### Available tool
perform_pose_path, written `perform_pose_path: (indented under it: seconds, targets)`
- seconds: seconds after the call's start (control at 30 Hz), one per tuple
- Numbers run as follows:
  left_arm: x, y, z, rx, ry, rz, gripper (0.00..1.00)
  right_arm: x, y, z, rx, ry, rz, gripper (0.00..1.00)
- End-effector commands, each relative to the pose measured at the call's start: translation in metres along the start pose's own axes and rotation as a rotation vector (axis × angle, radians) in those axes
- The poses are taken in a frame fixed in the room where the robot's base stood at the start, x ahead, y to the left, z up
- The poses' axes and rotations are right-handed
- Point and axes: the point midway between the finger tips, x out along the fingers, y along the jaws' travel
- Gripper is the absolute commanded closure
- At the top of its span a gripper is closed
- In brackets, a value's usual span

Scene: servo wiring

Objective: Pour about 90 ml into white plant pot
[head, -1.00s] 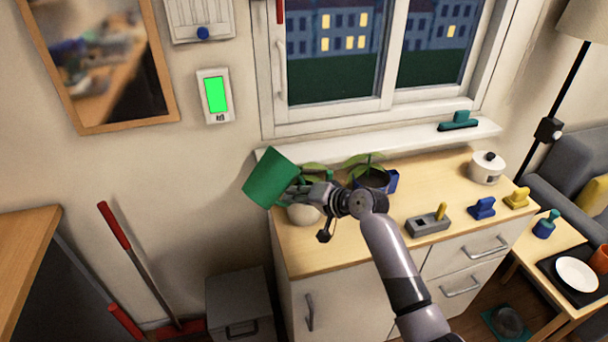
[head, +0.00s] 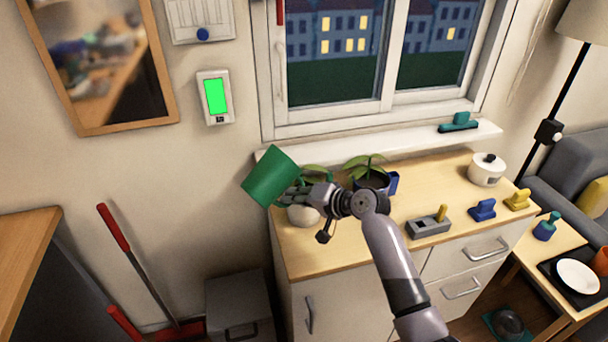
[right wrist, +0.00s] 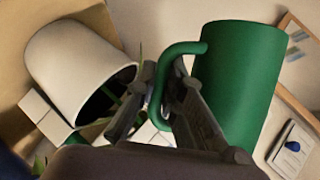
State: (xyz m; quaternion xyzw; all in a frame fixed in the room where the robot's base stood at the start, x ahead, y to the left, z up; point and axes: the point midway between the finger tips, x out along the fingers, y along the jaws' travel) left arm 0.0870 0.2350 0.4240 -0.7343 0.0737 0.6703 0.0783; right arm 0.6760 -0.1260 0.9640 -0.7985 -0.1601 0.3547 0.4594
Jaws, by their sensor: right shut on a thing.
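A green mug (head: 269,177) is tilted in the air over the left end of the cabinet top, at the upper left of the white plant pot (head: 303,215). My right gripper (head: 293,197) is shut on its handle. In the right wrist view the green mug (right wrist: 238,85) is at the right, with the handle between my fingers (right wrist: 168,97). The white plant pot (right wrist: 80,72) is at the left there, apart from the mug, with green leaves at its opening. The gripper partly hides the pot in the head view. No liquid stream is visible. My left gripper is not in view.
A dark plant pot (head: 371,184) and a blue item (head: 394,182) stand just behind my right arm. A grey block (head: 428,227), blue and yellow pieces and a white lidded pot (head: 487,169) are farther right. The windowsill (head: 400,142) runs behind.

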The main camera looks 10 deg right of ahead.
Motion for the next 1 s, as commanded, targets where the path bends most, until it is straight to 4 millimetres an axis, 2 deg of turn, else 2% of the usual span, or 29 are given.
perform_pose_path:
  seconds: [1.0]
  targets:
    - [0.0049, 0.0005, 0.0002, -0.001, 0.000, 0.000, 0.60, -0.0014, -0.0060, -0.0024, 0.092, -0.030, -0.051, 1.00]
